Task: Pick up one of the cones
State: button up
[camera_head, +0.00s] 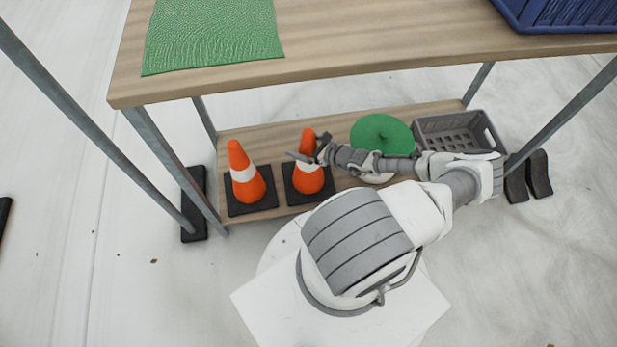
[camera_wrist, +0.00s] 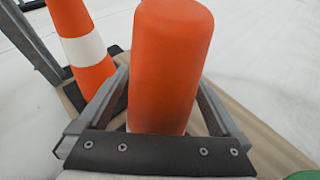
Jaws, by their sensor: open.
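Two orange cones with white bands and dark square bases stand upright on the low wooden shelf (camera_head: 345,184). The left cone (camera_head: 246,183) stands clear of my gripper. It also shows at the upper left of the wrist view (camera_wrist: 88,60). The right cone (camera_head: 308,180) has my gripper (camera_head: 308,157) at its upper part. In the wrist view, the top of this cone (camera_wrist: 168,60) fills the middle, between my open fingers. A finger lies on each side of the cone. I cannot tell whether either finger touches it. The cone's lower part is mostly hidden in the wrist view.
A green round object (camera_head: 382,133) and a grey crate (camera_head: 462,122) are on the same shelf to the right. The wooden tabletop (camera_head: 330,50) above carries a green mat (camera_head: 212,32) and a blue crate (camera_head: 562,14). Metal legs (camera_head: 165,160) flank the shelf.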

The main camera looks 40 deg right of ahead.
grip_shut()
dwell(0.5)
jog(key=shift+r, duration=0.1)
